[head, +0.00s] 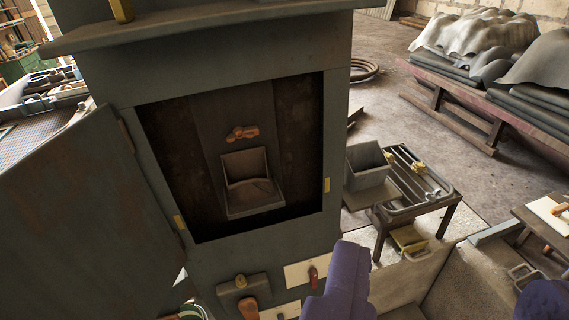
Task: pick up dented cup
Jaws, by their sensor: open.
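I cannot make out a dented cup for certain in the head view. A small pale metal piece (520,271) lies low at the right beside my gripper's right finger, partly hidden, and I cannot tell what it is. My gripper (447,268) shows as two purple fingers at the bottom edge, wide apart, with nothing between them. The left finger stands in front of the cabinet's lower right corner.
A dark cabinet (228,90) has its door (70,215) open to the left. Inside are a metal hopper (248,205) and an orange-brown knob (242,133). A grey bin (366,172) and low table (455,195) stand right.

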